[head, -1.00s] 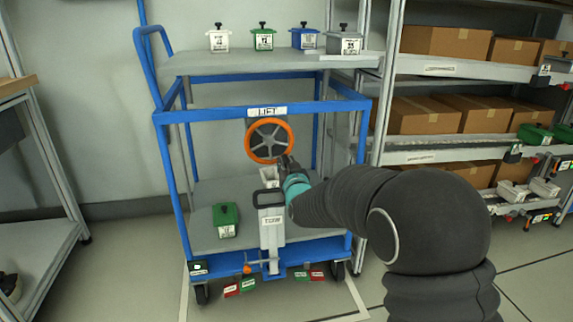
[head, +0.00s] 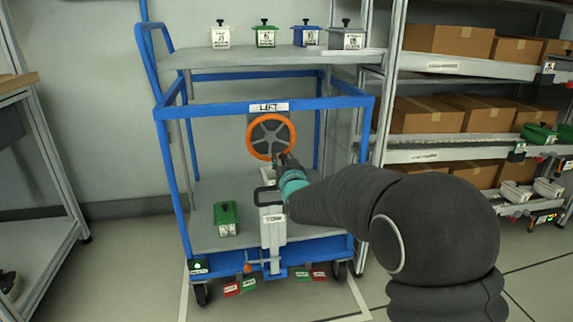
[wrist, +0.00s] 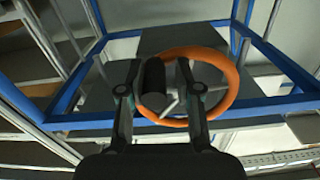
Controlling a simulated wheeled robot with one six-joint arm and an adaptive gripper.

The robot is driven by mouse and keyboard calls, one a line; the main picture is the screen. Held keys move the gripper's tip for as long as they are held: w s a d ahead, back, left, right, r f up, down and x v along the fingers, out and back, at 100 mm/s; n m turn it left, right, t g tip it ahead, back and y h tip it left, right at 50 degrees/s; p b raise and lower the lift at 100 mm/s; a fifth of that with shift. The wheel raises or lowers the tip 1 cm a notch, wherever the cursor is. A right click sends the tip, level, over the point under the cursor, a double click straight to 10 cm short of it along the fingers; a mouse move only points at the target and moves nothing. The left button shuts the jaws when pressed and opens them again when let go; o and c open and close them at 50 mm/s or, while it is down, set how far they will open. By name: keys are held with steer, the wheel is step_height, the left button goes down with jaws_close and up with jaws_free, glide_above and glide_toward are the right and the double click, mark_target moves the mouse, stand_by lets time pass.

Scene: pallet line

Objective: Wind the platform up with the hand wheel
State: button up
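The orange hand wheel (head: 271,156) with grey spokes stands upright under the LIFT sign (head: 268,107) on a blue-framed cart (head: 330,104). My gripper (head: 278,162) is at the lower right of the wheel. In the wrist view, the wheel rim (wrist: 237,80) lies behind my gripper (wrist: 160,88). A grey platform (head: 270,60) spans above the cart frame and bears several small lidded boxes.
A TOW handle post (head: 272,235) stands below the wheel. A green lidded box (head: 226,218) sits on the lower deck (head: 205,238). A rack with cardboard boxes (head: 425,115) is at the right, and a table frame (head: 40,170) at the left. The floor at front left is clear.

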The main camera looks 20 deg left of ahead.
steer(key=shift+o, duration=0.7)
steer(key=shift+s+a+r, duration=0.15)
steer(key=shift+r, duration=0.05)
steer(key=shift+d+f, duration=0.2)
steer(key=shift+d, duration=0.25)
steer(key=v, duration=1.1)
steer(key=shift+s, duration=0.3)
